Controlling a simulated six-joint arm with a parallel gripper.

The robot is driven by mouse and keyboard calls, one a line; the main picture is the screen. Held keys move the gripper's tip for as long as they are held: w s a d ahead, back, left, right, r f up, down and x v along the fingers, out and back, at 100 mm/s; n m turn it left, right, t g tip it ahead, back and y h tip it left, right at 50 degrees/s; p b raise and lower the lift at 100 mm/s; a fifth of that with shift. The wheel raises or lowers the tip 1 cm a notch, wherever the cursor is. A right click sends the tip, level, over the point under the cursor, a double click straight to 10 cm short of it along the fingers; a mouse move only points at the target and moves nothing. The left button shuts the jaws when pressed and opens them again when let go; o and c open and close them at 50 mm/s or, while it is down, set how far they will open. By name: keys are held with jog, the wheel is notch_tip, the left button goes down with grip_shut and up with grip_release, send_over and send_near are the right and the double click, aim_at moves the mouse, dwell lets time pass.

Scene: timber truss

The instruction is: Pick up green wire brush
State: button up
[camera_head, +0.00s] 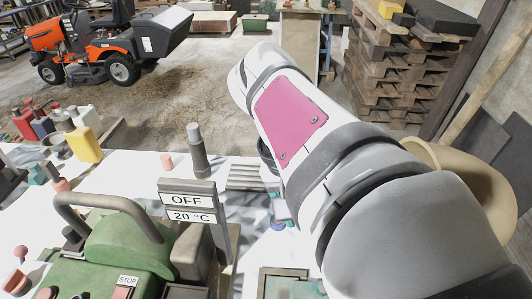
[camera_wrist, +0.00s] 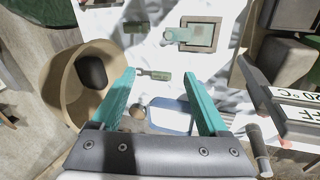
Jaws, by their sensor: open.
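In the wrist view, a small green-handled tool (camera_wrist: 155,75) lies on the white sheet between the tips of my gripper; it may be the wire brush, but it is too small to tell. A short dark green piece (camera_wrist: 137,27) lies farther up, and a pale teal piece (camera_wrist: 176,35) overlaps the edge of a square frame (camera_wrist: 214,35). My gripper (camera_wrist: 159,73) has two teal fingers spread wide apart, with nothing visibly held.
A round tan bowl (camera_wrist: 58,95) with a dark lump stands left of the fingers. A blue-rimmed tray (camera_wrist: 168,127) lies beneath them. Sign plates (camera_wrist: 295,100) stand at right. In the head view, a green machine (camera_head: 110,245) and a yellow bottle (camera_head: 84,146) are left of the arm.

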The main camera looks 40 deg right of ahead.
jog(key=s+d+f+m+t+y, duration=0.2)
jog(key=s+d+f+m+y, duration=0.1)
jog(key=s+d+f+m, duration=1.2)
jog(key=shift+m, duration=0.8)
jog(key=f, duration=0.5)
jog(key=a+f, duration=0.1)
jog(key=f, duration=0.5)
jog(key=w+f, duration=0.1)
jog(key=f, duration=0.5)
jog(key=shift+a, duration=0.4)
grip_shut()
